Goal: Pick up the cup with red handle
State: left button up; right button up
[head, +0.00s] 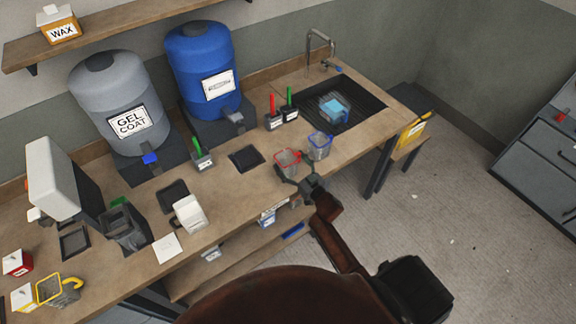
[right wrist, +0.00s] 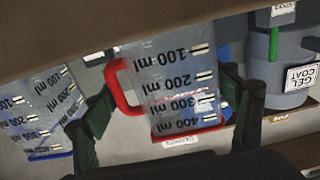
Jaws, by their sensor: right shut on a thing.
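The cup with red handle (head: 288,160) is a clear measuring cup with a red rim, at the front edge of the workbench. My right gripper (head: 302,182) reaches it from the front and is shut on it. In the right wrist view the cup (right wrist: 172,85) appears upside down, with its red handle and ml marks showing, between the two dark fingers (right wrist: 172,118). I cannot tell whether its base touches the bench. A similar cup with blue rim (head: 319,146) stands close to its right. My left gripper is not in view.
The workbench (head: 215,228) carries a grey gel coat barrel (head: 115,105), a blue barrel (head: 203,70) and a cup with yellow handle (head: 58,290). A sink (head: 355,112) is at the right. Red and green-handled tools (head: 273,112) stand behind the cups. Open floor lies to the right.

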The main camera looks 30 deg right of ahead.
jog(key=c, duration=0.4)
jog(key=shift+r, duration=0.1)
jog(key=shift+r, duration=0.55)
jog(key=s+a+r+p, duration=0.1)
jog(key=s+a+r, duration=0.2)
jog(key=s+r, duration=1)
jog(key=s+a+f+b, duration=0.2)
jog(key=s+a, duration=0.1)
jog(key=a, duration=0.4)
jog(key=s+a+f+h+b, duration=0.1)
jog(key=s+a+f+b, duration=0.1)
jog(key=a, duration=0.5)
jog(key=shift+s+f+m+b, duration=0.35)
jog(key=shift+s+b, duration=0.2)
jog(key=shift+s, duration=0.45)
jog(key=shift+r, duration=0.1)
